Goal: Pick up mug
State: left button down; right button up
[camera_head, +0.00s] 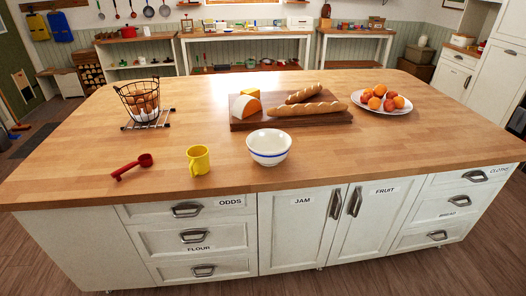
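A yellow mug (198,160) stands upright near the front edge of the wooden island top (330,160). Neither of my grippers shows in the head view, so I cannot see how either one stands.
A white bowl (269,147) with a blue stripe stands right of the mug; a red scoop (132,166) lies to its left. Behind are a wire egg basket (141,100), a board (243,124) with bread and cheese, and a fruit plate (359,101). The island's right front is clear.

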aim_at(197, 164)
jog(key=i+l+u, duration=0.95)
jog(key=l, duration=0.4)
jog(key=i+j, duration=0.35)
jog(key=j, duration=0.1)
